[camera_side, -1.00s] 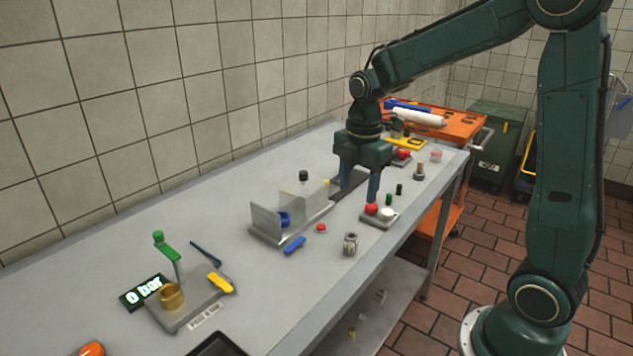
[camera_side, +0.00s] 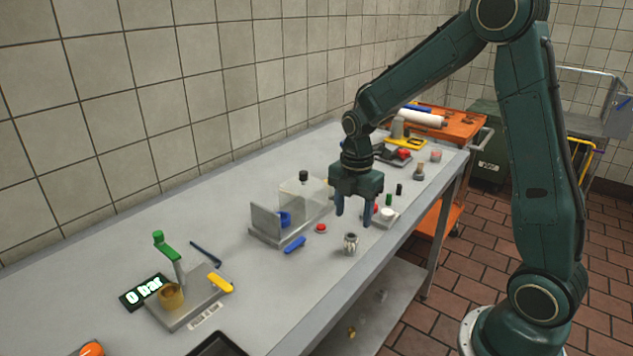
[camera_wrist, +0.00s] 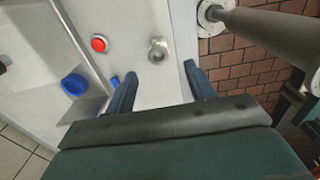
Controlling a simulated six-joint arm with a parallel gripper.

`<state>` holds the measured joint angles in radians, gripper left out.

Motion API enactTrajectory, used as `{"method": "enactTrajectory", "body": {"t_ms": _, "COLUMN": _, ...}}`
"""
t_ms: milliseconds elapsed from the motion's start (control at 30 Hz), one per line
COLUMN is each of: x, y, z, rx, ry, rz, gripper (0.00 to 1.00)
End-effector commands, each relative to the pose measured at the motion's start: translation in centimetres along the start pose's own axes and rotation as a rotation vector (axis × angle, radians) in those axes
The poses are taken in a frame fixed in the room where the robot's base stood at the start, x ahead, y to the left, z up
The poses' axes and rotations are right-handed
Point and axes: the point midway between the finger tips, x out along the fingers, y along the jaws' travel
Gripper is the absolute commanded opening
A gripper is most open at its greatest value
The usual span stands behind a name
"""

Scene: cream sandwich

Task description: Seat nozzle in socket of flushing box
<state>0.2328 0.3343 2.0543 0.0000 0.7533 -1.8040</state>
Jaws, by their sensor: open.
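The nozzle appears to be the small silvery ribbed cylinder (camera_side: 350,244), standing upright on the bench. It also shows in the wrist view (camera_wrist: 158,50). The flushing box appears to be the clear-walled box (camera_side: 300,198) with a grey end plate and a blue ring (camera_side: 285,219), likely its socket. That ring also shows in the wrist view (camera_wrist: 74,85). My gripper (camera_side: 354,218) is open and empty, above the bench, beyond the nozzle in the side view. In the wrist view, the nozzle lies ahead of and between my two fingertips (camera_wrist: 159,69), apart from them.
A red button (camera_side: 320,228) and a blue lever (camera_side: 294,244) lie between box and nozzle. At left is a base with a brass ring (camera_side: 171,296), green lever and "0 bar" display. The bench's front edge is close.

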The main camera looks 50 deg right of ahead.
Motion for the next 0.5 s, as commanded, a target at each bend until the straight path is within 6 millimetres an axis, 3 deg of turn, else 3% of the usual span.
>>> {"method": "enactTrajectory", "body": {"t_ms": 200, "x": 2.4, "y": 0.0, "z": 0.0, "rx": 0.000, "ry": 0.000, "rz": -0.001, "gripper": 0.55}}
{"method": "enactTrajectory", "body": {"t_ms": 500, "x": 2.9, "y": 0.0, "z": 0.0, "rx": 0.000, "ry": 0.000, "rz": 0.000, "gripper": 0.55}}
